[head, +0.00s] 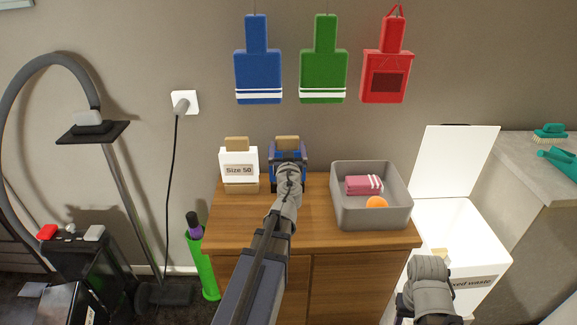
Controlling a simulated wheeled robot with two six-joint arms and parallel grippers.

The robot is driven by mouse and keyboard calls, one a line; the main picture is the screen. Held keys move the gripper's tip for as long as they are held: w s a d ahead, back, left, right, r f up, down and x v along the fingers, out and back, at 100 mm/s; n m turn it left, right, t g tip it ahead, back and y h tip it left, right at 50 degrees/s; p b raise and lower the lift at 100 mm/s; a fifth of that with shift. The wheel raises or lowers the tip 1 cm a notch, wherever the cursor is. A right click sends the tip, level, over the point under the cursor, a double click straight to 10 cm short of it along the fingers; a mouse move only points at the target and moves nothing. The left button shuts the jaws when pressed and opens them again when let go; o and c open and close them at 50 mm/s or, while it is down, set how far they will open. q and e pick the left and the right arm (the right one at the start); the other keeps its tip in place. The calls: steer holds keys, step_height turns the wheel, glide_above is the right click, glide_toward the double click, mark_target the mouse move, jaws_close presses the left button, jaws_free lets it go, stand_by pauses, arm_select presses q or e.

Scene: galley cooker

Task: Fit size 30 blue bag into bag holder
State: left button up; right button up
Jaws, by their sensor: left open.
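My left arm reaches over the wooden cabinet, and its left gripper (288,154) is open in front of a second dispenser next to the Size 50 one. Only a tan top (287,142) of that second dispenser shows clearly. Blue shows around the gripper, but I cannot tell bag from jaw there. Any size label is hidden. The white dispenser marked "Size 50" (239,170) stands just left, with a tan top. My right gripper (432,272) is low at the right, by the white waste bin; its fingers are hidden. No bag holder is clearly recognisable.
A grey tray (371,212) on the wooden cabinet (235,228) holds a pink folded cloth (362,185) and an orange ball (377,203). The white bin (470,235), its label partly reading "xed waste", has its lid up. A vacuum cleaner (95,265) stands left.

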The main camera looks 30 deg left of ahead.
arm_select(q)
steer(key=x, duration=0.5)
steer(key=shift+w+f, duration=0.15)
arm_select(e)
steer(key=shift+f, duration=0.15)
arm_select(q)
steer(key=shift+c, duration=0.4)
steer(key=shift+d, duration=0.1)
steer(key=c, duration=1.4)
